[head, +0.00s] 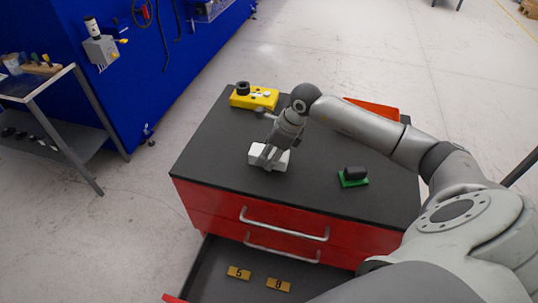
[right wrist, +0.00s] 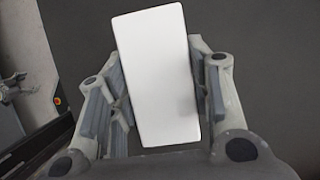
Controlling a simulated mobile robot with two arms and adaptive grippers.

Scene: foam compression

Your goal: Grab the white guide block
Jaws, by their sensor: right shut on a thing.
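The white guide block (head: 255,153) is on the dark top of the red drawer cabinet, near its front left part. My right gripper (head: 269,157) is over the block and shut on it. In the right wrist view the block (right wrist: 158,72) lies between the two fingers of the gripper (right wrist: 160,95), slightly tilted in the picture. I cannot tell whether the block touches the top or is just above it. My left gripper is not in view.
A yellow box with a black knob (head: 262,99) stands at the back of the cabinet top (head: 225,140). A green piece with a black block (head: 353,177) is at the right, and an orange tray (head: 378,107) behind my arm. A lower drawer (head: 220,262) is open with numbered tags.

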